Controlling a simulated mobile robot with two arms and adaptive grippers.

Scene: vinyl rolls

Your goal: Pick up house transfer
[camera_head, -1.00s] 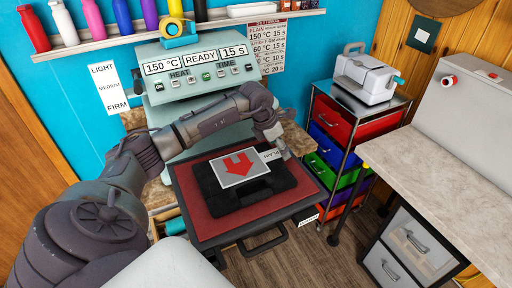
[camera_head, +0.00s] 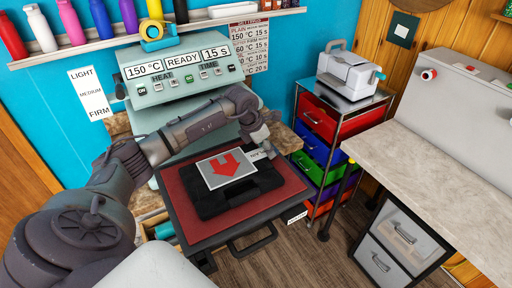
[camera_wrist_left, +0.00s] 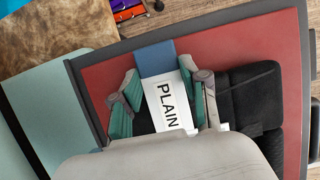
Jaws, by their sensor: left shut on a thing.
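The house transfer (camera_head: 224,174) is a light grey sheet with a red house shape, seen upside down in the head view. It lies over a folded black garment (camera_head: 243,200) on the red press bed (camera_head: 186,199). A white tab marked PLAIN (camera_head: 257,155) sticks out at its far right; the tab also shows in the wrist view (camera_wrist_left: 166,103). My left gripper (camera_head: 268,149) is at this tab, pointing down. In the wrist view its fingers (camera_wrist_left: 163,95) are on either side of the tab, shut on it. My right gripper is not in view.
The heat press (camera_head: 186,70) stands behind the bed, its display reading 150 °C, READY, 15 s. A drawer cart (camera_head: 330,125) with a white machine (camera_head: 347,72) stands to the right. A pale counter (camera_head: 440,165) is further right, with floor between.

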